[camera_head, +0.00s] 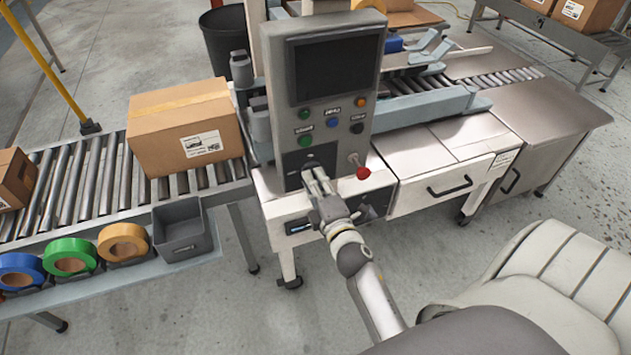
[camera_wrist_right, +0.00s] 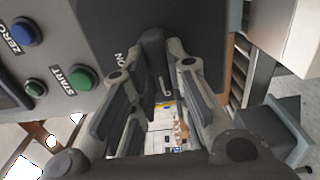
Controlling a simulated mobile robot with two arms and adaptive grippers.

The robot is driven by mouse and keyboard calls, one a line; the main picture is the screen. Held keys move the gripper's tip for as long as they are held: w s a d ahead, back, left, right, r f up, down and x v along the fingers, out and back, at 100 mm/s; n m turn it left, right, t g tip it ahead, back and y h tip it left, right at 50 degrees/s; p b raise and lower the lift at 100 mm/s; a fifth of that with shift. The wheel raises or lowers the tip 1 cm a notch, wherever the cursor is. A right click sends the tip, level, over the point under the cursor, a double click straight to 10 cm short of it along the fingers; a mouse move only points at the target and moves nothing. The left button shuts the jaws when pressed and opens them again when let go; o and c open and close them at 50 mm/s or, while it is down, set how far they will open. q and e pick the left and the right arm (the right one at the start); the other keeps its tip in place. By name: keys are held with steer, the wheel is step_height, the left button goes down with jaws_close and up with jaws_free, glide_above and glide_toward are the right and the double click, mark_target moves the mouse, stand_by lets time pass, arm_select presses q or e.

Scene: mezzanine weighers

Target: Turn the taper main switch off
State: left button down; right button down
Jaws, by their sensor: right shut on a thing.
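The taper's control panel (camera_head: 325,130) stands upright in the middle of the head view, with a dark screen above several buttons. A black switch plate (camera_head: 294,160) sits low on it. My right gripper (camera_head: 314,175) reaches this plate from below. In the right wrist view, my right gripper's fingers (camera_wrist_right: 156,58) are closed around the dark handle of the main switch (camera_wrist_right: 153,42). An "ON" label (camera_wrist_right: 119,57) shows beside the handle. The fingers hide part of the switch, and its exact angle is hard to tell. My left gripper is not in view.
A red knob (camera_head: 362,172) sticks out right of the switch plate. Green START (camera_wrist_right: 82,77) and blue ZERO (camera_wrist_right: 23,32) buttons are close by. A carton (camera_head: 185,125) rests on the left rollers. Tape rolls (camera_head: 70,256) and a grey bin (camera_head: 181,229) sit in front.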

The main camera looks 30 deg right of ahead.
steer(key=shift+r, duration=0.1)
steer(key=c, duration=1.4)
jaws_free()
